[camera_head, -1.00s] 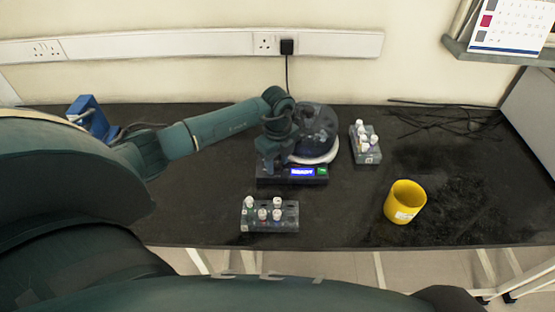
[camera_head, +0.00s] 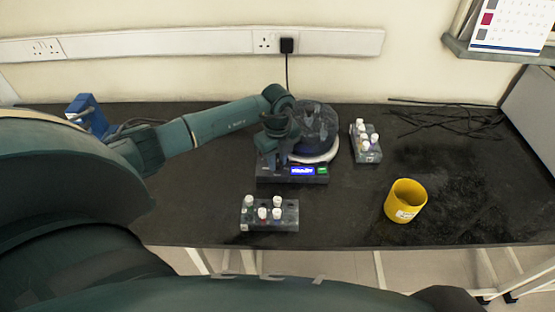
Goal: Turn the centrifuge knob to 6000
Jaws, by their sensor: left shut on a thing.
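The centrifuge (camera_head: 322,150) stands at the middle of the black bench, with a dark round top and a white rim. Its front panel has a lit blue display (camera_head: 303,171), whose digits are too blurred to read, and a small green patch at its right. My left gripper (camera_head: 273,168) is at the left part of the front panel, pointing down, and is shut at the place of the knob. The knob itself is hidden by the gripper. My right gripper is not in view.
A rack with several white-capped tubes (camera_head: 270,224) stands in front of the centrifuge, and another rack (camera_head: 372,157) is to its right. A yellow cup (camera_head: 405,201) stands at the right. Black cables (camera_head: 450,121) lie at the back right. A blue object (camera_head: 88,113) is at the far left.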

